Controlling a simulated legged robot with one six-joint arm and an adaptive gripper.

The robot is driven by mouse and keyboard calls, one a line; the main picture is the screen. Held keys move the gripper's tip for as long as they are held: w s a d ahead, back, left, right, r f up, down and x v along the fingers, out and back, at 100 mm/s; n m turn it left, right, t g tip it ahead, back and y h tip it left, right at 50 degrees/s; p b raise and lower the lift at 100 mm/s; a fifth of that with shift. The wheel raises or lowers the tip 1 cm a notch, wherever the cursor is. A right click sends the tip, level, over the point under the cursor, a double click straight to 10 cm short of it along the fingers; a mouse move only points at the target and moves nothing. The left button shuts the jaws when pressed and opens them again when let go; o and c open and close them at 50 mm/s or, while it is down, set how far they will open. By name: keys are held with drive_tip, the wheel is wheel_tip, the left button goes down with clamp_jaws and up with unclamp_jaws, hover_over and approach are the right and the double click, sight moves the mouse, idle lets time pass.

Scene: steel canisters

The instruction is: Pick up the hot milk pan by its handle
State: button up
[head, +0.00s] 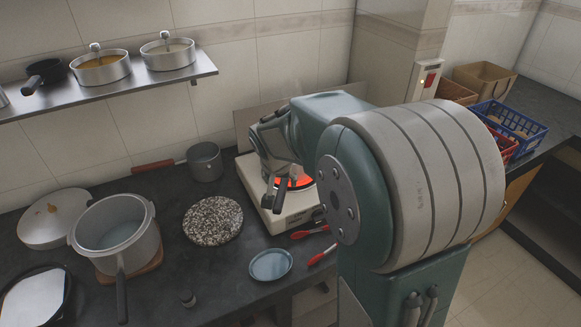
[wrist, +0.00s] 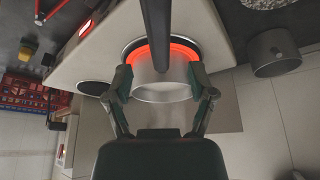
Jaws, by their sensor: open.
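In the wrist view a pale metal pan (wrist: 160,88) sits at the glowing red burner (wrist: 188,52) of the stove. Its long dark handle (wrist: 160,30) runs to the picture's top edge. My gripper (wrist: 161,80) is open, with one fingertip seen on each side of the pan body. Nothing is gripped, and I cannot tell whether the fingertips touch the pan. The handle is beyond the fingertips in this view. In the head view my arm hides most of the pan, and the red glow (head: 303,181) shows beside my gripper on the stove (head: 293,218).
A grey pot (head: 205,161) with a red handle stands left of the stove. A speckled round slab (head: 212,220), a large pot (head: 117,232) and a blue dish (head: 271,264) are on the counter. Red-handled utensils (head: 322,254) lie near its front edge. Lidded pots (head: 168,54) stand on the shelf.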

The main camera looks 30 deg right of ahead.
sight(282, 187)
drive_tip(key=x, duration=0.5)
drive_tip(key=shift+a, duration=0.1)
clamp_jaws()
